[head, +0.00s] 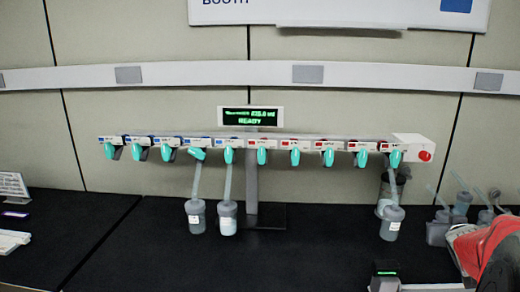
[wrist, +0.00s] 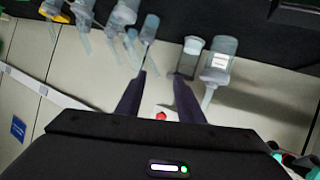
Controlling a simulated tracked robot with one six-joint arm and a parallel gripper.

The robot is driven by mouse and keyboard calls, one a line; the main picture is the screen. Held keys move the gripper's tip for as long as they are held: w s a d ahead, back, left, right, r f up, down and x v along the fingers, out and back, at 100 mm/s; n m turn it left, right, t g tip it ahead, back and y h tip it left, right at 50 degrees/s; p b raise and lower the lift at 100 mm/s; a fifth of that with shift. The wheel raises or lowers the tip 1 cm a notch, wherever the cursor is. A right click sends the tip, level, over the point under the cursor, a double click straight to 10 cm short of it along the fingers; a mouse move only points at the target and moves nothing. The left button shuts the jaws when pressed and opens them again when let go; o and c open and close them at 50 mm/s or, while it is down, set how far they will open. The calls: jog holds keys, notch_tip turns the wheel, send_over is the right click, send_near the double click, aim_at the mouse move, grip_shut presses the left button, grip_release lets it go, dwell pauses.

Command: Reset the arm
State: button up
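My gripper (wrist: 160,76) shows in the wrist view with its two dark fingers apart and nothing seen between them. Several clear flasks stand beyond the fingertips in that view, among them a capped-looking cup (wrist: 190,55) and a larger labelled flask (wrist: 219,62). They look apart from the fingers, though the depth is hard to judge. In the head view the fingertips are not seen; a red and dark part at the lower right corner may be my arm.
The freeze dryer manifold (head: 322,143) has a row of teal valves. Labelled flasks hang at the left middle (head: 195,217), beside it (head: 227,218) and at the right (head: 391,223). Loose flasks (head: 440,228) crowd the right. A small device (head: 385,276) sits in front. The black bench (head: 130,240) is mostly clear at left.

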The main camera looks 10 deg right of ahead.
jog(key=s+a+f+n+g+y, duration=0.1)
jog(key=s+a+n+y, duration=0.1)
jog(key=a, duration=1.3)
jog(key=s+a+f+n+g+y, duration=0.1)
jog(key=s+a+y, duration=0.3)
jog(key=a, duration=1.2)
jog(key=s+a+f+n+g+y, duration=0.2)
jog(key=s+a, duration=0.5)
jog(key=a, duration=0.8)
jog(key=shift+s+a+n+y, duration=0.2)
jog(key=shift+s+n+y, duration=0.15)
jog(key=shift+n+y, duration=0.25)
